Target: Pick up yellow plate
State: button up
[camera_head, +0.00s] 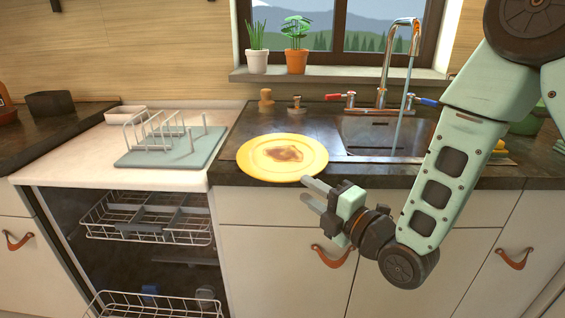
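The yellow plate (258,164) lies face up on the dark counter to the left of the sink, near the front edge. A brown stain marks its middle. My gripper (309,192) is in front of the counter, just below and to the right of the plate's near right rim. Its two fingers point left towards the counter edge and are spread apart with nothing seen between them. Whether a fingertip touches the rim cannot be told from this view.
The sink (372,138) with its tap (385,65) is to the right. A dish rack (172,147) stands on the white top at left, above an open dishwasher with wire baskets (150,217). Two potted plants (296,60) stand on the sill.

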aim_at(291, 177)
jog(key=shift+r+p+x, duration=0.15)
jog(key=shift+p+x, duration=0.2)
jog(key=shift+x, duration=1.3)
jog(key=shift+r+p+x, duration=0.2)
jog(key=shift+p+x, duration=0.15)
jog(key=shift+x, duration=1.3)
jog(key=shift+s, duration=0.1)
grip_shut()
